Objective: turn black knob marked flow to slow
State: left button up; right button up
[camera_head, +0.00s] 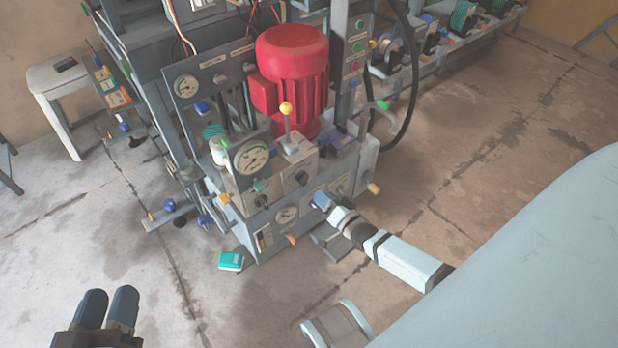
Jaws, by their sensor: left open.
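The press stands in the middle of the view, with a grey hydraulic block (252,225) at its front. One dark knob (301,178) sits on the front of the block's upper part, and another dark knob (262,200) is to its left. Their markings are too small to read, so I cannot tell which is marked flow. My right gripper (321,201) reaches in from the lower right, its blue fingertips at the block's front face just right of a small gauge. Whether it touches anything there is hidden. My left gripper (108,295) is open and empty at the bottom left, well away from the press.
A red motor (293,75) stands on the press. A yellow-topped lever (286,108) and a large gauge (252,158) rise near the knobs. A teal box (231,261) lies on the floor. A white stool (62,90) stands at left. The floor at lower left is mostly clear.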

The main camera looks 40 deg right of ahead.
aim_at(307, 181)
jog(key=w, duration=0.2)
jog(key=w+b, duration=0.1)
jog(key=w, duration=0.1)
jog(key=w+b, duration=0.1)
jog(key=w, duration=0.1)
jog(key=shift+w+a+f, duration=0.1)
jog(key=shift+a+f, duration=0.05)
jog(key=shift+a, duration=0.1)
jog(key=shift+w, duration=0.6)
pick_arm(q)
jog(key=shift+w+a+f+m, duration=0.15)
jog(key=shift+f+m, duration=0.1)
jog(key=shift+f, duration=0.3)
jog(key=shift+w+d+f+m, duration=0.15)
jog(key=shift+f+m, duration=0.1)
jog(key=shift+f, duration=0.3)
jog(key=shift+a, duration=0.1)
jog(key=shift+g, duration=0.3)
pick_arm(e)
grip_shut()
